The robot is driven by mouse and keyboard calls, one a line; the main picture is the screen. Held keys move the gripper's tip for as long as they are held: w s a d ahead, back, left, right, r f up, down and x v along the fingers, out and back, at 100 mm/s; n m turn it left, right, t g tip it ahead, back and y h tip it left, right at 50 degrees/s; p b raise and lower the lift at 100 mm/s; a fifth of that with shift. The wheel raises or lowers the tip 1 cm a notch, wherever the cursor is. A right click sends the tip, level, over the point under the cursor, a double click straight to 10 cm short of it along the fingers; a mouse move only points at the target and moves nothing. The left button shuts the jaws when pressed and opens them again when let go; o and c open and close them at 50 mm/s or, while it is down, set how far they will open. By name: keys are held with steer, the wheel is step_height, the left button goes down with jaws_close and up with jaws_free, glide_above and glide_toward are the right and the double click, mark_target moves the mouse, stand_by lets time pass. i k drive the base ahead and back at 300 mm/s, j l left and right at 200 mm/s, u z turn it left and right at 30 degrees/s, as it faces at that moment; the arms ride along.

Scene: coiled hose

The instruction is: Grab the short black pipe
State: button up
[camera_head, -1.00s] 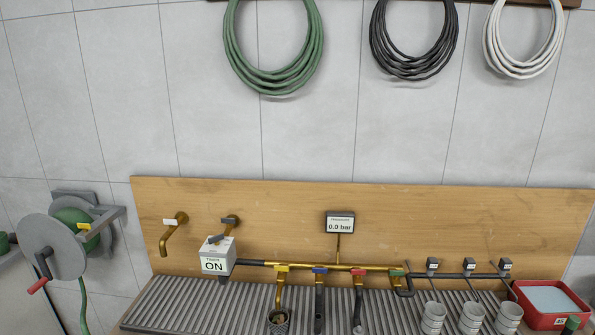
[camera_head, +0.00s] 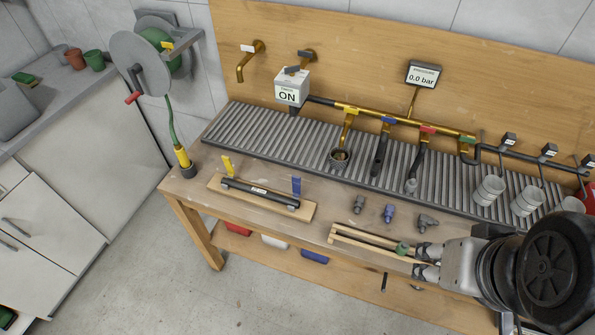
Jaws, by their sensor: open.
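A short black pipe (camera_head: 258,193) with a small label lies on a wooden board (camera_head: 222,187) on the bench, between a yellow upright piece and a blue one. My gripper (camera_head: 416,262) is at the lower right, by the bench's front edge. Its two fingers point left and are apart, with nothing seen between them. It is well to the right of the black pipe and apart from it. A slatted wooden holder (camera_head: 360,241) with a green-ended part (camera_head: 403,248) is just beside the fingertips.
Behind runs a ribbed drain tray (camera_head: 270,135) under a brass manifold (camera_head: 400,121) with hanging outlets. Bare bench shows around the board.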

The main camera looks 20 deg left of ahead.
mark_target(267, 195)
steer(key=u, duration=1.3)
steer(key=i+u, duration=0.3)
steer(key=i, duration=0.7)
